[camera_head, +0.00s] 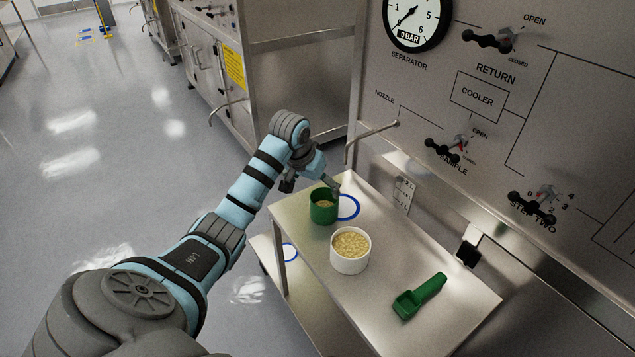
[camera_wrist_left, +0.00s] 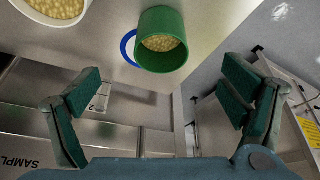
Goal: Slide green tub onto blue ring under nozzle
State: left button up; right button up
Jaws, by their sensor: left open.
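The green tub (camera_head: 323,212) stands upright on the steel table, with pale grains inside. The blue ring (camera_head: 356,206) is a flat outline on the tabletop, just right of the tub, which hides its left part. In the left wrist view the green tub (camera_wrist_left: 162,52) overlaps the blue ring (camera_wrist_left: 125,47). The nozzle (camera_head: 375,133) is a bent pipe from the wall panel, above the table's far end. My left gripper (camera_head: 312,186) is open at the tub's far side. In its wrist view the fingers (camera_wrist_left: 160,88) are spread wide, with nothing between them. My right gripper is not visible.
A white tub of grains (camera_head: 350,262) stands nearer on the table, and a green scoop (camera_head: 420,297) lies at the near right. Another blue ring (camera_head: 290,252) marks the lower shelf (camera_head: 268,254). The panel with valve handles borders the table's right side.

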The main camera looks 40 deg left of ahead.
pick_arm(q)
jog(key=b, duration=0.1)
send_near(324, 206)
jog(key=f+b, duration=0.1)
jog(key=f, duration=0.1)
jog(key=w+f+b, duration=0.1)
jog(key=f, duration=0.1)
jog(key=d+f+b, duration=0.1)
jog(key=f, duration=0.2)
jog(key=shift+w+b, duration=0.3)
jog(key=shift+b, duration=0.05)
jog(key=shift+r, duration=0.1)
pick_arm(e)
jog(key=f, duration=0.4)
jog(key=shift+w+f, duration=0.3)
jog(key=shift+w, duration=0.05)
pick_arm(q)
jog(key=shift+c, duration=0.2)
jog(key=c, duration=2)
